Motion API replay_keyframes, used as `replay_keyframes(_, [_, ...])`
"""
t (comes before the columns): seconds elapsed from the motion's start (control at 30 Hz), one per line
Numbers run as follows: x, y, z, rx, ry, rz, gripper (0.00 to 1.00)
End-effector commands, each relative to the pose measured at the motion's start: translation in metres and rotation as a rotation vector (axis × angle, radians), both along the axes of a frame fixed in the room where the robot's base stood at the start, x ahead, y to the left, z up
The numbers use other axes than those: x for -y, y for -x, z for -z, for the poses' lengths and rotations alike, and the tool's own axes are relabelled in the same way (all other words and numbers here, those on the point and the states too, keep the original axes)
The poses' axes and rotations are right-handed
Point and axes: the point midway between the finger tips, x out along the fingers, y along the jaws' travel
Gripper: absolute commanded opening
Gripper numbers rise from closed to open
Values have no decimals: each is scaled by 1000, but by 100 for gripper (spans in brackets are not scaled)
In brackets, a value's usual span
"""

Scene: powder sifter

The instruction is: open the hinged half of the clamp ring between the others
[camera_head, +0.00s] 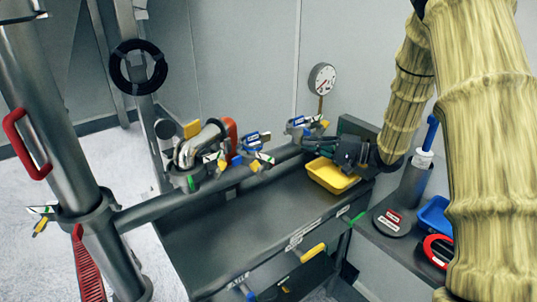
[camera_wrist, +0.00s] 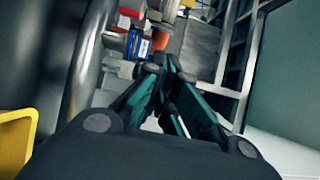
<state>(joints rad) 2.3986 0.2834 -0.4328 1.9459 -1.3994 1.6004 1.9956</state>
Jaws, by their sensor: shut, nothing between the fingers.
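Several clamp rings with coloured handles and tags sit along the horizontal pipe (camera_head: 145,212) in the head view. The middle clamp ring (camera_head: 254,145), with blue and white parts, lies between one by the bent pipe (camera_head: 190,176) and one near the gauge (camera_head: 300,125). I cannot tell whether its hinged half is open or shut. My gripper (camera_head: 306,143) is shut and empty, to the right of the middle clamp and apart from it. In the wrist view my shut fingers (camera_wrist: 162,63) point towards a blue and white part (camera_wrist: 137,44) and red parts.
A yellow tray (camera_head: 332,177) lies below my gripper. A round gauge (camera_head: 322,79) stands behind. At right are a blue bin (camera_head: 434,216) and dark discs (camera_head: 391,223) on a ledge. The grey top (camera_head: 235,235) in front of the pipe is mostly clear.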

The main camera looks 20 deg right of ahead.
Motion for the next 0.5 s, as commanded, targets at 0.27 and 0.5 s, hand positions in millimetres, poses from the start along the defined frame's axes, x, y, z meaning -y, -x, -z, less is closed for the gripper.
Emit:
replay_keyframes(0.27, [-1,0,25,0,0,0,0])
replay_keyframes(0.5, [-18,-13,23,-1,1,-3,0])
